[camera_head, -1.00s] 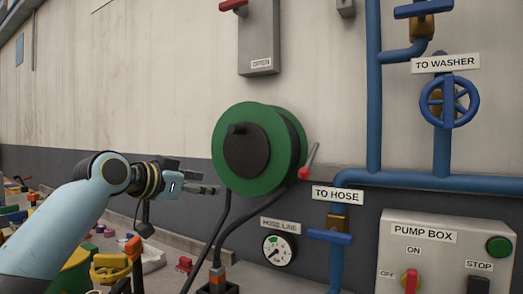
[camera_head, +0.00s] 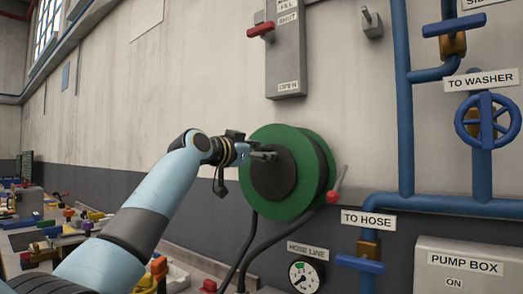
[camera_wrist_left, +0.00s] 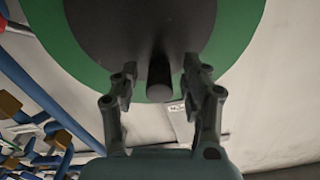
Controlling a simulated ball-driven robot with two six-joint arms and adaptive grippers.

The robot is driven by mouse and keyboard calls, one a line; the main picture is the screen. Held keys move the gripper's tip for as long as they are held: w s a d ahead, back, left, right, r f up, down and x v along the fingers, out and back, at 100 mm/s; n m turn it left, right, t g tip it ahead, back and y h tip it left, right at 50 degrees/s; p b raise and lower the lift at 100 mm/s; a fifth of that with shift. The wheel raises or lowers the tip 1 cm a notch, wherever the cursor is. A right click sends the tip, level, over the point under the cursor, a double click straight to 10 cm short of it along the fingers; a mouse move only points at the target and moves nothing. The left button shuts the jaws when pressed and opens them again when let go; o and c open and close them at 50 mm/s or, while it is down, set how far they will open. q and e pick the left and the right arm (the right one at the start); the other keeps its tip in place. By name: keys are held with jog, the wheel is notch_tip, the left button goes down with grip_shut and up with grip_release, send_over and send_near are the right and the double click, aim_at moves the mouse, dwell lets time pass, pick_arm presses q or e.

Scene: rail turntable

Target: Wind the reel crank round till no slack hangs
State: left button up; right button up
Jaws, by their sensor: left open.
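The green reel (camera_head: 286,210) with a black hub (camera_head: 274,182) is mounted on the wall. My left gripper (camera_head: 266,155) is open in front of the hub's upper part. In the left wrist view, the dark crank knob (camera_wrist_left: 160,80) sticks out between the two open fingers, with gaps on both sides. In the head view my gripper hides the knob. Black hose (camera_head: 262,246) hangs in two strands below the reel, with their lower ends out of view. My right gripper is not in view.
A red-handled lever (camera_head: 334,196) sits close to the reel's right side. Blue pipes (camera_head: 405,120), a blue valve wheel (camera_head: 487,121) and a gauge (camera_head: 304,276) are to the right and below. A grey switch box (camera_head: 286,60) is above. The wall left of the reel is bare.

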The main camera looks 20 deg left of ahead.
pick_arm(q)
jog(key=shift+w+d, duration=0.1)
jog(key=shift+w, duration=0.15)
grip_shut()
dwell(0.3)
